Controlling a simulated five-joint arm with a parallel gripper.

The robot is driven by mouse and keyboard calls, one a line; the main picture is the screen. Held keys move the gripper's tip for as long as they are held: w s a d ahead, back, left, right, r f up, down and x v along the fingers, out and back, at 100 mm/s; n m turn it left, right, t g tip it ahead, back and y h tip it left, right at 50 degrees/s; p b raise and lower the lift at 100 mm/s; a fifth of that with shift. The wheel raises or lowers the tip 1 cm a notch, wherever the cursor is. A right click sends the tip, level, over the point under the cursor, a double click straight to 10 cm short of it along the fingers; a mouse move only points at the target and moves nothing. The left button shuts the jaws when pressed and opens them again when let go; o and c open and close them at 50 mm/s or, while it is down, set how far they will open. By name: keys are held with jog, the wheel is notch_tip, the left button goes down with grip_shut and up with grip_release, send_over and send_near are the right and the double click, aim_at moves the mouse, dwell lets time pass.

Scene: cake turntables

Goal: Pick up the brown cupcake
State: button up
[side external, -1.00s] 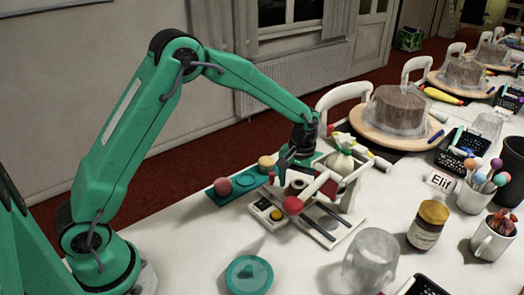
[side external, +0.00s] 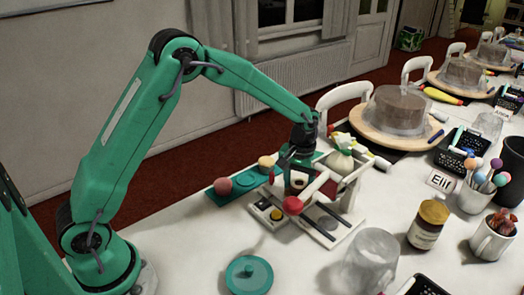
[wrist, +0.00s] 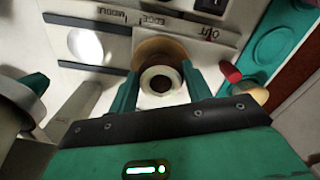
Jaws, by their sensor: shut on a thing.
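My gripper (side external: 298,172) is low over the white stand in the side view. In the wrist view its two green fingers (wrist: 161,92) are shut on a round brown thing with a pale ring and dark centre, which I take to be the brown cupcake (wrist: 160,80). In the side view the cupcake (side external: 298,181) is partly hidden by the fingers and the stand's bars. I cannot tell whether it touches the surface below.
The white stand (side external: 320,222) has red-ended bars close by the gripper.

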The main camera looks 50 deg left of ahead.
aim_at(298, 185)
notch_tip(298, 185, up, 10)
dwell(0.6)
jog(key=shift+a, duration=0.1)
dwell(0.4)
